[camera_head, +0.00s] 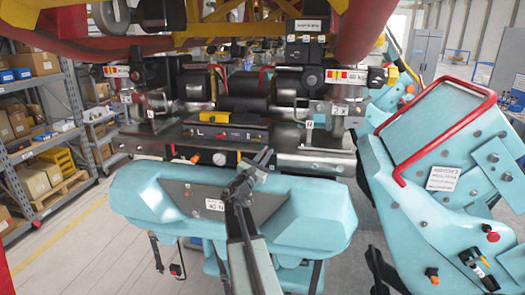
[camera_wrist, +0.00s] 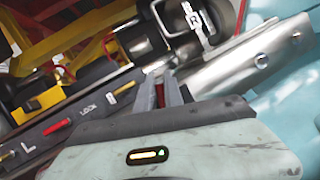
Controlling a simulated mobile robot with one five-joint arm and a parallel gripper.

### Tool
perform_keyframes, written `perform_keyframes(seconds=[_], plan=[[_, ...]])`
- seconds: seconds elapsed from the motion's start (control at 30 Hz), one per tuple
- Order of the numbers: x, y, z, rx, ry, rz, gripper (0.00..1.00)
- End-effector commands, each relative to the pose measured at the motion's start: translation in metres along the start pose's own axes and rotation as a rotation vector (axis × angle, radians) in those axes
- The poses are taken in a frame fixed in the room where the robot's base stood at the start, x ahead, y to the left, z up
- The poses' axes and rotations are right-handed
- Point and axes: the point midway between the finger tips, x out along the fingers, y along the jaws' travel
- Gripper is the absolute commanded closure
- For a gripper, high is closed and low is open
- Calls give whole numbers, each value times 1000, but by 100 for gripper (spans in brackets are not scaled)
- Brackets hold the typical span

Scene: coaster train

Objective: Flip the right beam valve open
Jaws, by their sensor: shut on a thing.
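The control panel (camera_head: 228,134) bears an "L" mark, a red lever (camera_wrist: 57,127), the word "LOCK" and a small yellow lever (camera_wrist: 125,88) to the right of it. My gripper (camera_head: 265,155) reaches the panel's right end; its two fingers show close together in the wrist view (camera_wrist: 168,90). They are shut on a narrow red piece (camera_wrist: 160,95) between them. The fingers and gripper body hide most of this piece. I cannot tell whether it is the right beam valve's handle or how that valve stands.
Turquoise bodywork (camera_head: 150,200) lies below the panel, and a turquoise seat with a red bar (camera_head: 445,80) stands at right. Shelves with boxes (camera_head: 40,130) are at far left.

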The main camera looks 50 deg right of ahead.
Motion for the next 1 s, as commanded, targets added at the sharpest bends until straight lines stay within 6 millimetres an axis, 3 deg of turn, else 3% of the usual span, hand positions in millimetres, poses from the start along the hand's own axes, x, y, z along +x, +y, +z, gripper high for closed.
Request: perform_keyframes(seconds=[0.1,0.37,0.4,0.43,0.47,0.8,1.0], plan=[[1,-4,1,91,19,-37,100],[0,-5,-1,97,20,-39,100],[0,-5,-1,97,20,-39,77],[0,-5,-1,96,20,-39,68],[0,-5,-1,96,20,-39,66],[-2,-4,-1,95,20,-37,66],[-28,-5,-2,97,20,-37,66]])
